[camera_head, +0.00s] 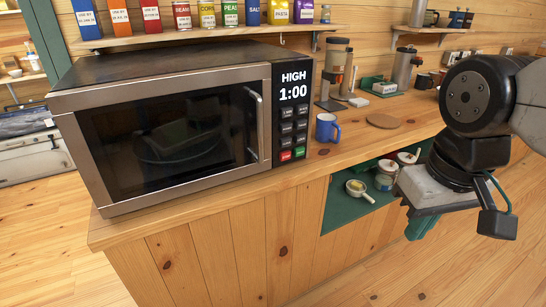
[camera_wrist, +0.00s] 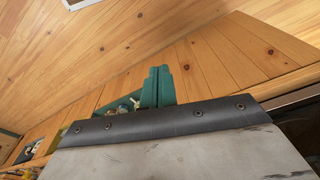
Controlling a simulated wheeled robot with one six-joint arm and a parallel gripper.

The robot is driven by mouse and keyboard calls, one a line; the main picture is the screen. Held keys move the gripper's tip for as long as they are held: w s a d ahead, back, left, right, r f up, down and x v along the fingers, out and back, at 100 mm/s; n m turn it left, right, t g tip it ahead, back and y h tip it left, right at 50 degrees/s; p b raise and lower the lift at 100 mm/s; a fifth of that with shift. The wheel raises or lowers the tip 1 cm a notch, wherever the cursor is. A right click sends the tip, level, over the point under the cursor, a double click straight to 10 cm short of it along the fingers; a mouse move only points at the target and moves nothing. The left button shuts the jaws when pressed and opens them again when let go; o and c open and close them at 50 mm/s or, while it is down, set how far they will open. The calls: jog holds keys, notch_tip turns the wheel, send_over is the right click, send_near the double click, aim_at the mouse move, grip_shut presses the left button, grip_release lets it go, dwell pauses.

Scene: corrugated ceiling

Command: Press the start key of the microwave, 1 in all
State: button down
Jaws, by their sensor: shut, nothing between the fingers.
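The microwave (camera_head: 165,125) stands on the wooden counter at the left of the head view, its door closed. Its control panel at the right shows HIGH and 1:00.
A blue mug (camera_head: 327,128) stands on the counter just right of the microwave, with a round cork mat (camera_head: 382,121) beyond. An open green-lined shelf (camera_head: 340,212) below holds jars and a bowl. Free space lies in front of the control panel.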

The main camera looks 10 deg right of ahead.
aim_at(299, 152)
jog(key=w+d+f+n+t+h, duration=0.1)
jog(key=w+d+f+n+t, duration=0.15)
jog(key=w+n, duration=0.55)
jog(key=w+d+f+n+t+h, duration=0.25)
jog(key=w+n, duration=0.25)
jog(key=w, duration=0.6)
jog(key=w+a+f+n+t+y, duration=0.1)
jog(key=w+a+f+n+y, duration=0.1)
jog(key=w+n, duration=0.4)
jog(key=w+a+f+n+t+y, duration=0.1)
jog(key=w+a+f+n+y, duration=0.2)
jog(key=n, duration=0.9)
jog(key=x, duration=0.5)
jog(key=shift+w+a+r, duration=0.2)
jog(key=shift+w+a, duration=0.15)
jog(key=shift+w, duration=0.25)
jog(key=shift+y, duration=0.25)
jog(key=w+a, duration=0.2)
jog(key=w, duration=0.6)
jog(key=shift+w+a, duration=0.2)
jog(key=shift+a, duration=0.2)
jog(key=shift+w, duration=0.1)
